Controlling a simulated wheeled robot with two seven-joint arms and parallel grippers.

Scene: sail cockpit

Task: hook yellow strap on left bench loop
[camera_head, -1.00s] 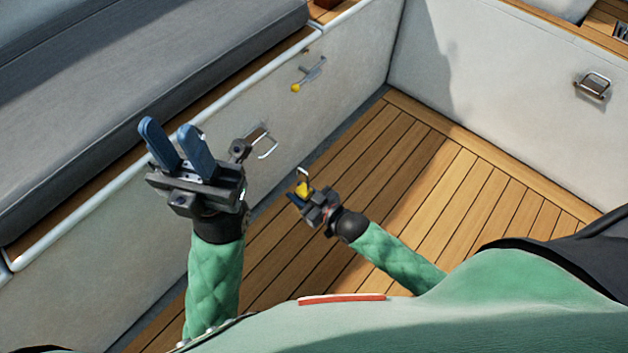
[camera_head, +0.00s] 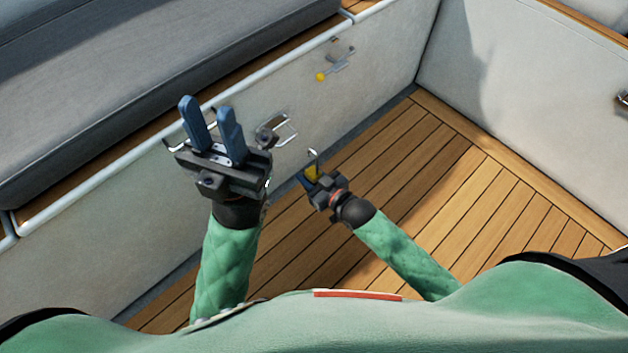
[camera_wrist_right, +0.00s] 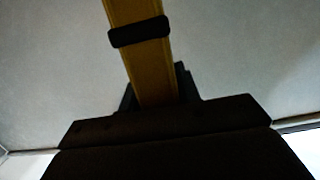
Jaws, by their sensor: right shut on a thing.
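My right gripper (camera_head: 308,179) is shut on the yellow strap (camera_head: 312,172), low in front of the left bench's side wall. A metal hook end sticks up from the strap in the head view. In the right wrist view the yellow strap (camera_wrist_right: 152,65) runs up from between the fingers, with a dark band across it. Metal loops sit on the left bench wall: one loop (camera_head: 286,130) is just up and left of the strap, apart from it. Another loop farther back (camera_head: 342,58) has a yellow thing at it. My left gripper (camera_head: 212,122) is open and empty, fingers upward.
The left bench has a grey cushion (camera_head: 130,70) and a white-edged wooden rim (camera_head: 150,150). A white wall (camera_head: 530,90) closes the far side, with a metal fitting (camera_head: 622,102) at the right edge. The slatted wooden floor (camera_head: 450,200) is clear.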

